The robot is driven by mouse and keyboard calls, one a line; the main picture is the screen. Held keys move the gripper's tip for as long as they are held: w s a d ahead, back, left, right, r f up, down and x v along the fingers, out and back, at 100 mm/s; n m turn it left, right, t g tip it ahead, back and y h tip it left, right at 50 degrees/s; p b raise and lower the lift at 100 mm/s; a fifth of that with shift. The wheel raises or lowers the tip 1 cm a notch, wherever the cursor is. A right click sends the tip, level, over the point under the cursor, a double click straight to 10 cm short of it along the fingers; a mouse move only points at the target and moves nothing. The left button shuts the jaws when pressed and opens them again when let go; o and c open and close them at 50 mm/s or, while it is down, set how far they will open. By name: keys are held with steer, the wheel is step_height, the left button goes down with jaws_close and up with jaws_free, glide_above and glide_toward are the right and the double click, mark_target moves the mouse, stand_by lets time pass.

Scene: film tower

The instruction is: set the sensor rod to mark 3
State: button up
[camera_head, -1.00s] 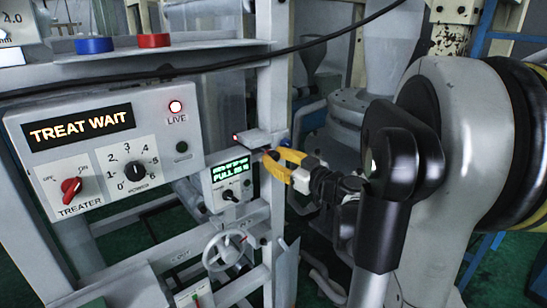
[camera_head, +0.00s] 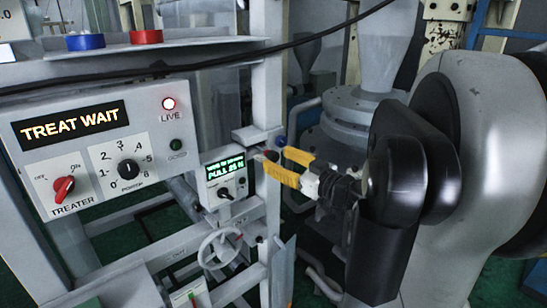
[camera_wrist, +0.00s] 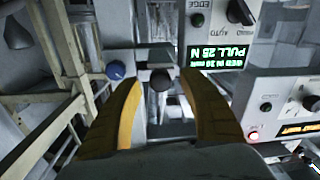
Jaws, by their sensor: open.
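A dark round knob (camera_wrist: 159,80), which looks like the end of the sensor rod, sits between my fingertips in the wrist view. My gripper (camera_wrist: 160,88) has its two yellow fingers apart on either side of it, and I see no clear contact. In the head view my gripper (camera_head: 275,161) reaches left to a small grey bracket (camera_head: 252,135) on the frame post, and its fingers hide most of the rod end. A blue knob (camera_wrist: 116,70) sits beside the dark knob; it also shows in the head view (camera_head: 280,141). No scale marks are readable.
A small box with a green display (camera_head: 225,168) reading "PULL 25 N" is just left of my fingers. A larger panel (camera_head: 100,145) reads "TREAT WAIT", with its dial and red switch. A handwheel (camera_head: 219,248) is below. A black cable (camera_head: 160,70) crosses above.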

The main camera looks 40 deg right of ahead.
steer(key=s, duration=0.9)
steer(key=shift+s+d, duration=0.25)
steer(key=shift+s, duration=0.15)
steer(key=w+a+f+g+y+b, duration=0.35)
steer(key=a+f+g+b, duration=0.25)
steer(key=a+f+b, duration=0.85)
steer(key=s+a+f+m+g+h+b, duration=0.1)
steer(key=s+a+f+b, duration=0.3)
steer(key=f, duration=0.7)
steer(key=s+a+f+m+g+h+b, duration=0.1)
steer(key=s+a+f+g+h+b, duration=0.2)
steer(key=a+f+b, duration=0.3)
steer(key=a+f, duration=0.3)
steer(key=f, duration=0.2)
steer(key=shift+s+f+g, duration=0.15)
steer(key=shift+s+g, duration=0.25)
steer(key=shift+h, duration=0.25)
